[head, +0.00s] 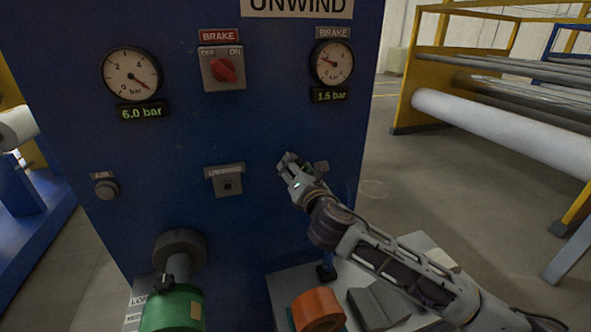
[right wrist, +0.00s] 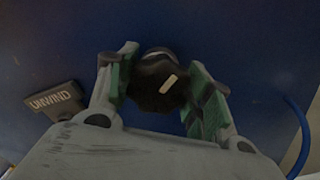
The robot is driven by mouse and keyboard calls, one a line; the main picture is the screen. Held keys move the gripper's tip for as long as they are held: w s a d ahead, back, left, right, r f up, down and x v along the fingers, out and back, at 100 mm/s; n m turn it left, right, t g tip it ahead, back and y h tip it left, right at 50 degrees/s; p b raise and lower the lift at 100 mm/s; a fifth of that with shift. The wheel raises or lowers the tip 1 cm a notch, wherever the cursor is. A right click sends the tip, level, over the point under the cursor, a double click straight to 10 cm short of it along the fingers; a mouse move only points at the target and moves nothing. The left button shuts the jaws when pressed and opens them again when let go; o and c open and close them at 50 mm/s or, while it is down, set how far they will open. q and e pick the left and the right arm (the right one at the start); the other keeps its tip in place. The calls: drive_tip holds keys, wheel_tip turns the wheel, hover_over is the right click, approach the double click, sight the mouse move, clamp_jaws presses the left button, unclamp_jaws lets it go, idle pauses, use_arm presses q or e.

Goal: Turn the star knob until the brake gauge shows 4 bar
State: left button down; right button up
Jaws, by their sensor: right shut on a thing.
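The brake gauge (head: 332,64) is at the upper right of the blue panel, and its display (head: 328,96) reads 1.5 bar. The dark star knob (right wrist: 158,85), with a pale mark on its face, shows in the right wrist view between two green-padded fingers. My right gripper (head: 289,163) is shut on the knob, below the brake gauge, and hides most or all of it in the head view. The fingers also show in the right wrist view (right wrist: 163,75). My left gripper is not in view.
A second gauge (head: 132,75) reads 6.0 bar. A red OFF/ON brake switch (head: 224,70) sits between the gauges. A small labelled plate (head: 228,181) is left of my gripper. An orange roll (head: 317,310) and a grey block (head: 380,305) lie below my right arm.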

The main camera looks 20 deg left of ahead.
drive_tip(key=m, duration=0.5)
drive_tip(key=shift+d+m, duration=0.1)
drive_tip(key=shift+m, duration=0.2)
drive_tip(key=shift+w+f+m, duration=0.1)
drive_tip(key=shift+f+m, duration=0.05)
drive_tip(key=shift+m, duration=2.15)
drive_tip(key=o, duration=1)
drive_tip(key=shift+s+d, duration=0.15)
drive_tip(key=shift+s, duration=0.05)
drive_tip(key=shift+v, duration=5.75)
